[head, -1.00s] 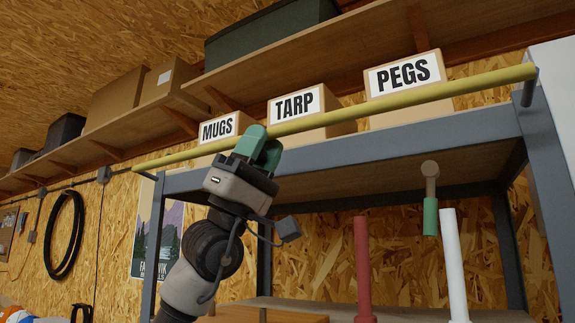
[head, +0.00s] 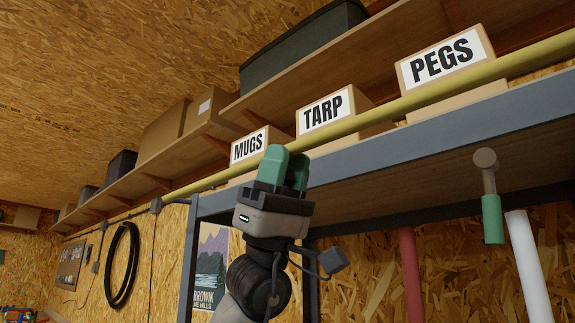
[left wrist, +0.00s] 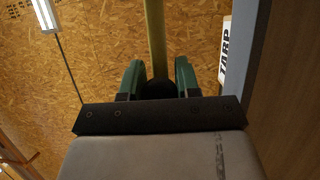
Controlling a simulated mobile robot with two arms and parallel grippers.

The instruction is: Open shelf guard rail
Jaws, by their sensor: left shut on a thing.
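The yellow guard rail (head: 400,108) runs across the front of the grey-edged shelf (head: 430,140), in front of the labelled boxes. My left gripper (head: 286,160) has its green fingers up at the rail, below and right of the MUGS box. In the left wrist view the rail (left wrist: 155,40) runs between the two fingers (left wrist: 157,78), and the gripper is shut on it. The fingers hide a short stretch of the rail. The rail's right end is out of the head view. My right gripper is not in view.
Boxes marked MUGS (head: 249,147), TARP (head: 323,108) and PEGS (head: 445,60) stand behind the rail. A green-handled lever (head: 491,205) hangs below the shelf at right, near a red post (head: 411,275) and a white post (head: 529,265).

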